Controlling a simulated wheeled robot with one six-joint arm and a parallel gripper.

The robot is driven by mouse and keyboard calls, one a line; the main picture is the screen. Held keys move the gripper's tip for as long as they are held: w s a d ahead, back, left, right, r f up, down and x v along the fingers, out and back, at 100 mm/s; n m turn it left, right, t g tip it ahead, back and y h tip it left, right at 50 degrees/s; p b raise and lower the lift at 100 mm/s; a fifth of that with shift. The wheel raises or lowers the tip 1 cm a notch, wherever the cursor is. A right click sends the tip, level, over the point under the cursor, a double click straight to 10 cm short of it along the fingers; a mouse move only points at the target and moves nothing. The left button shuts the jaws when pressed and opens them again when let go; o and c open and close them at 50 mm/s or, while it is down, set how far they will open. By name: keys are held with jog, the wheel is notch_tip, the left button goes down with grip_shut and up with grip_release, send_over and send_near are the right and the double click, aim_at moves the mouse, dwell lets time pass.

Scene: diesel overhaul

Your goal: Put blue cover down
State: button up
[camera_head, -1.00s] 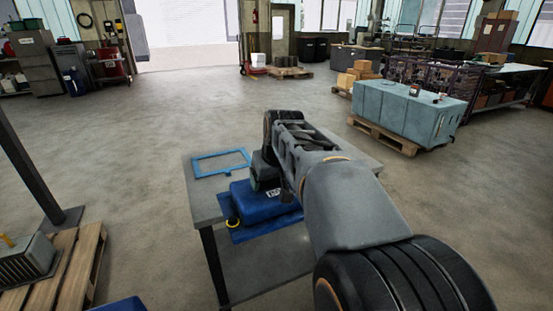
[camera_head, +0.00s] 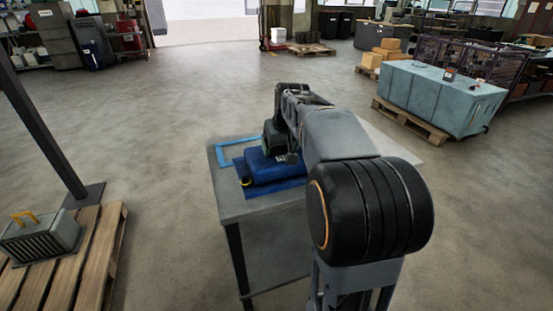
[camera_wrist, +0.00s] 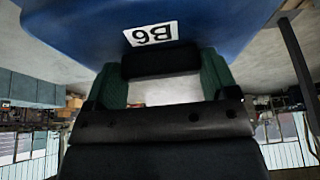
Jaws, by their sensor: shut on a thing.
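The blue cover (camera_head: 268,170) has a raised box-like body, a flat blue flange and a small yellow ring at its left corner. It is over the grey table, overlapping the near right part of a light blue rectangular outline (camera_head: 221,158). My gripper (camera_head: 280,152) is shut on the cover from above. In the wrist view, the cover (camera_wrist: 230,25) fills the top with a white "B6" label, beyond the green fingers of my gripper (camera_wrist: 165,75). The grip point is partly hidden. I cannot tell whether the cover touches the table.
The grey table (camera_head: 245,209) has bare surface in front of and right of the cover. A wooden pallet (camera_head: 88,245) with a grey ribbed case (camera_head: 40,238) stands at left, beside a dark post (camera_head: 40,120). A large teal block (camera_head: 430,95) sits on a pallet behind right. Open floor lies between.

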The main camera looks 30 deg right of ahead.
jog(key=w+f, duration=0.4)
jog(key=f, duration=0.1)
jog(key=shift+w+d+f, duration=0.15)
jog(key=shift+d, duration=0.2)
jog(key=shift+w+f, duration=0.1)
jog(key=shift+f, duration=1.55)
jog(key=shift+f+b, duration=0.15)
jog(key=shift+b, duration=0.2)
jog(key=o, duration=1)
jog(key=p+v, duration=0.1)
jog(key=v, duration=0.9)
jog(key=shift+r, duration=0.35)
jog(key=shift+v, duration=0.75)
send_over(263, 191)
jog(key=s, duration=0.2)
jog(key=shift+n+g, duration=0.4)
notch_tip(263, 191, down, 5)
jog(key=shift+w, duration=0.1)
jog(key=s+a+f, duration=0.5)
jog(key=s+f, duration=0.3)
jog(key=s, duration=0.2)
jog(key=shift+s+n+g+y, duration=0.25)
jog(key=shift+n+g+y, duration=0.05)
jog(key=shift+n+g, duration=0.1)
jog(key=shift+a+r, duration=0.1)
